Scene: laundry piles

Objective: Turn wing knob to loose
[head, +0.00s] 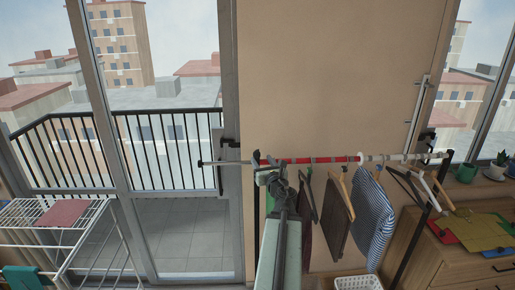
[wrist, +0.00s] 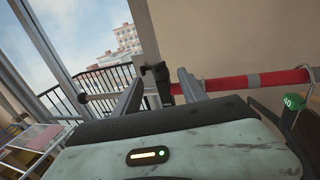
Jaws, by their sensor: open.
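The wing knob looks to be the small black piece (wrist: 157,74) at the left end of the red sleeve on the hanging rail. It also shows in the head view (head: 256,157), just beyond my arm. My gripper (wrist: 160,84) is open, with one grey finger on each side of the black piece in the wrist view. I cannot tell whether either finger touches it. In the head view my gripper (head: 271,175) is at the rail's left part, and my arm hides some of it. The knob's turn position is too small to read.
The rail's red sleeve (wrist: 250,82) runs right, with several hung clothes, including a striped shirt (head: 374,215). A green tag (wrist: 292,102) hangs near the right finger. A glass door (head: 170,130) is left, a drying rack (head: 65,225) lower left, a white basket (head: 357,283) below.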

